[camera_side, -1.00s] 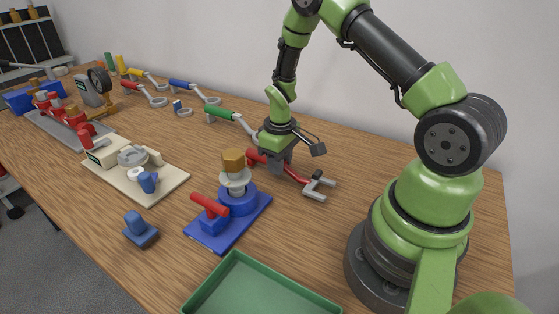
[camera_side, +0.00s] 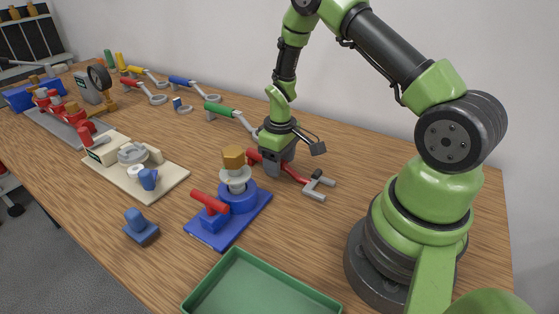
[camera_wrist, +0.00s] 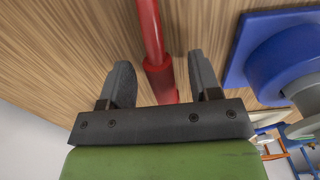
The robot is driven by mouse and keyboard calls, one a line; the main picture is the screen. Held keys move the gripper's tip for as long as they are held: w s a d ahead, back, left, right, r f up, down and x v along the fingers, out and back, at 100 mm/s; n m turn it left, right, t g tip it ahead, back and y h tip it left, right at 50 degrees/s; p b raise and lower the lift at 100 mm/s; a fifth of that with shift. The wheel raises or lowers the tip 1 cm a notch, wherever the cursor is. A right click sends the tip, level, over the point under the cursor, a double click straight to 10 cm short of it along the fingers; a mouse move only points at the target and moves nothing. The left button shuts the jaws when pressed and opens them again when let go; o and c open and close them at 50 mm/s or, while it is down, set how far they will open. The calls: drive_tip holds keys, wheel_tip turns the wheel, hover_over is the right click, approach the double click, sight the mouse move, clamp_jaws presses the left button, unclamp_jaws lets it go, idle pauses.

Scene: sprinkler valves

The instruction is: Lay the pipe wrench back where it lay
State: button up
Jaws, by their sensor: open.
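The pipe wrench (camera_side: 294,174) has a red handle and a grey hooked jaw, and it lies on the wooden table. Its jaw end (camera_side: 318,187) points toward my base, to the right. My gripper (camera_side: 277,170) is low over the red handle in the side view. In the wrist view the two dark fingers (camera_wrist: 160,85) stand apart, one on each side of the red handle (camera_wrist: 158,66), with gaps on both sides. The fingers partly hide the handle in the side view.
A blue base (camera_side: 228,222) with a brass-topped valve and red handle stands close in front of my gripper. A green tray (camera_side: 262,285) is nearer the front. Coloured wrenches, such as a green-handled one (camera_side: 222,109), lie along the back. The table right of the wrench is clear.

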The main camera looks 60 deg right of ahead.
wheel_tip(320, 180, up, 9)
drive_tip(key=shift+r, duration=0.15)
drive_tip(key=s+a+r+m+t, duration=0.15)
drive_tip(key=s+a+r, duration=0.3)
drive_tip(key=r, duration=0.45)
drive_tip(key=s+a+r+m+t, duration=0.1)
drive_tip(key=s+a+r+t, duration=0.3)
drive_tip(key=r, duration=0.5)
drive_tip(key=s+a+r+m+t+y, duration=0.1)
drive_tip(key=s+a+r+y, duration=0.1)
drive_tip(key=s+a, duration=0.3)
drive_tip(key=shift+s+a+r, duration=0.15)
drive_tip(key=shift+s+r, duration=0.05)
drive_tip(key=shift+s, duration=0.9)
